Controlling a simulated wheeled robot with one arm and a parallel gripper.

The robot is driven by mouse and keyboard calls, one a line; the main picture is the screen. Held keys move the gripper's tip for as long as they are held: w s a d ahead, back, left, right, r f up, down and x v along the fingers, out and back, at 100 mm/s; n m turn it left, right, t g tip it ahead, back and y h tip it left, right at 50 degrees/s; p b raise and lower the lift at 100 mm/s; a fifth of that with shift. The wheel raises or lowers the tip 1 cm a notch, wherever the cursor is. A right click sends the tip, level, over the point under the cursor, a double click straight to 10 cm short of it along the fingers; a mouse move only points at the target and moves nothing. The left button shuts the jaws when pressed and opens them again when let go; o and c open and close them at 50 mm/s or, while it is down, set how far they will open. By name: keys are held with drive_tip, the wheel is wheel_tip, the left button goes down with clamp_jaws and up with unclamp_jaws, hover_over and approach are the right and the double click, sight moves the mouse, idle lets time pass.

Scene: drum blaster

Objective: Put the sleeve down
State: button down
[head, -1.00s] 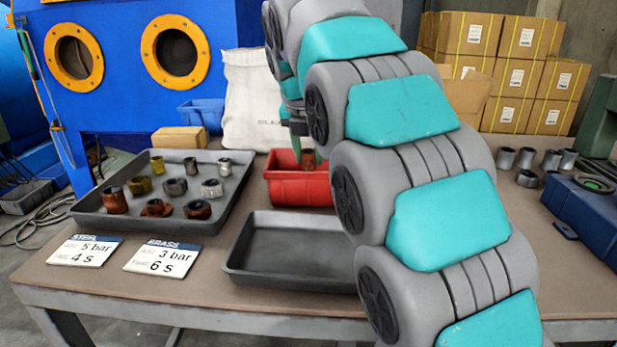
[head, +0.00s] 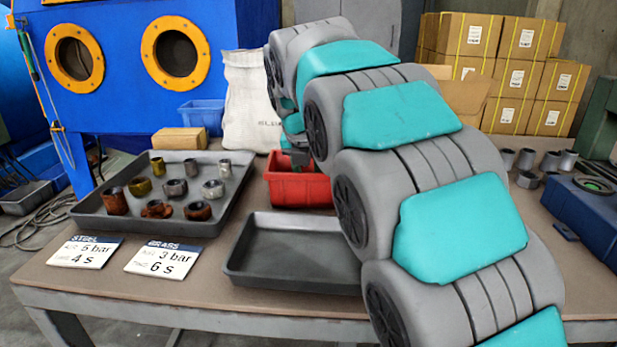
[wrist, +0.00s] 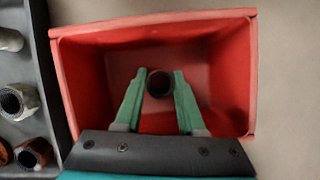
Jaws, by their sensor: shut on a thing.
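The sleeve (wrist: 160,84) is a short, dark brownish ring, seen end-on in the wrist view with its opening toward the camera. My gripper (wrist: 159,77) has green fingers shut on it, one on each side. Both are within the outline of a red bin (wrist: 83,75), with the bin's walls all around them. In the head view the red bin (head: 300,192) stands behind the empty grey tray, and the dark body of my gripper (head: 299,157) is low over its back part. The fingers and sleeve are hidden there. I cannot tell whether the sleeve touches the bin floor.
A grey tray (head: 108,228) with several metal and rusty fittings stands left of the bin. An empty grey tray (head: 290,276) lies in front. Two label cards (head: 163,259) lie at the front left. A white sack (head: 250,105) stands behind. A blue case (head: 585,215) is at right.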

drive_tip(key=shift+f, duration=0.25)
drive_tip(key=c, duration=0.5)
unclamp_jaws()
drive_tip(key=shift+r, duration=0.25)
drive_tip(key=v, duration=1.2)
